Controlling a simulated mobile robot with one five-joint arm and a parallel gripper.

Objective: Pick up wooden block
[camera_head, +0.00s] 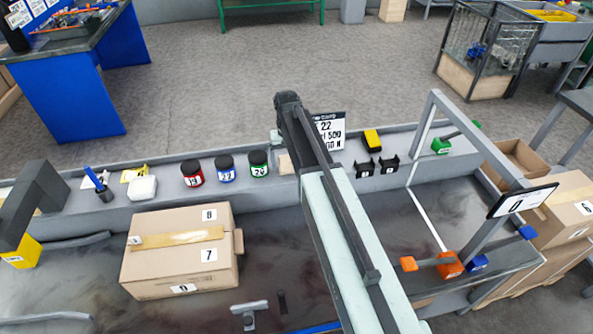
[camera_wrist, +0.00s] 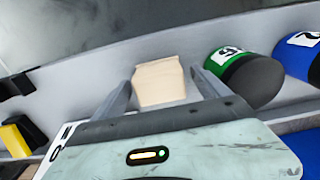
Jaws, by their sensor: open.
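The wooden block (camera_wrist: 160,83) is a small pale tan block on the grey ledge. In the wrist view it sits between the two fingers of my gripper (camera_wrist: 160,92), with the fingers apart on either side of it. A narrow gap shows at its right; contact on the left is hard to tell. In the head view the block (camera_head: 286,164) shows only in part beside my arm, which hides the rest of it. My gripper (camera_head: 287,108) is mostly hidden by the arm in the head view.
A green jar (camera_head: 258,163), a blue jar (camera_head: 226,168) and a red jar (camera_head: 192,173) stand in a row left of the block. A sign (camera_head: 330,130) stands behind my arm. A cardboard box (camera_head: 180,250) sits on the bench in front.

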